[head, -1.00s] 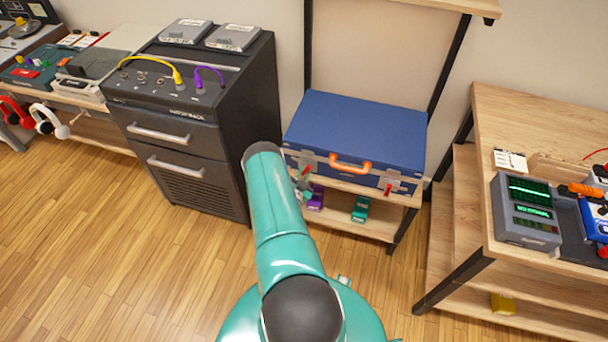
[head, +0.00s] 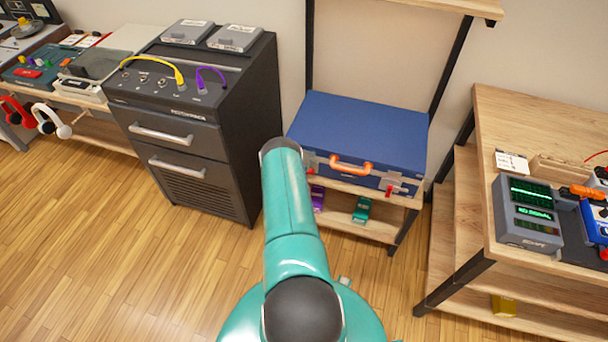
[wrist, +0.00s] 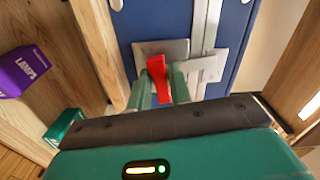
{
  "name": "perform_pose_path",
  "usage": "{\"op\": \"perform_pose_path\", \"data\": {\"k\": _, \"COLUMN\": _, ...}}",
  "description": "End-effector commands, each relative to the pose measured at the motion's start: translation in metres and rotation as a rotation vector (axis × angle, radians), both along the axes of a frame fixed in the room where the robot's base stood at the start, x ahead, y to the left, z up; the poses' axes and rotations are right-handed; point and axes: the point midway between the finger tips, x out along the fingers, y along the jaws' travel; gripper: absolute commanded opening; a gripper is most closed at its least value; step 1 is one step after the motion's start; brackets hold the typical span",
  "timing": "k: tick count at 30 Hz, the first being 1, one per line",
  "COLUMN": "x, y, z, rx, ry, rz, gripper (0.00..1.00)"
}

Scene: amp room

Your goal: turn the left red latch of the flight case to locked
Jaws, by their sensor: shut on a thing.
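The blue flight case (head: 365,130) lies on a wooden shelf, with an orange handle (head: 350,166) on its front. Its right red latch (head: 390,190) shows in the head view. The left red latch (wrist: 158,78) shows in the wrist view, on a metal plate (wrist: 178,48) of the case (wrist: 148,18). My gripper (wrist: 164,88) is shut on this latch, one finger on each side of it. The latch's lever points down in the wrist view, slightly tilted.
A purple box (head: 317,198) and a green box (head: 362,209) sit on the shelf below the case. A dark rack cabinet (head: 190,125) stands to the left. A wooden bench (head: 510,120) stands to the right. The floor in front is clear.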

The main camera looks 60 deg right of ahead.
Motion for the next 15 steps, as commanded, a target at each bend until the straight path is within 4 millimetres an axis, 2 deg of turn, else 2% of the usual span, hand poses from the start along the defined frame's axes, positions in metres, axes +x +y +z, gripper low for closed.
{"op": "perform_pose_path", "data": {"k": 6, "x": 0.0006, "y": 0.0022, "z": -0.0004, "rx": 0.020, "ry": -0.110, "rz": 0.001, "gripper": 0.00}}
{"op": "perform_pose_path", "data": {"k": 15, "x": 0.0012, "y": 0.0025, "z": -0.0002, "rx": 0.030, "ry": -0.169, "rz": 0.003, "gripper": 0.00}}
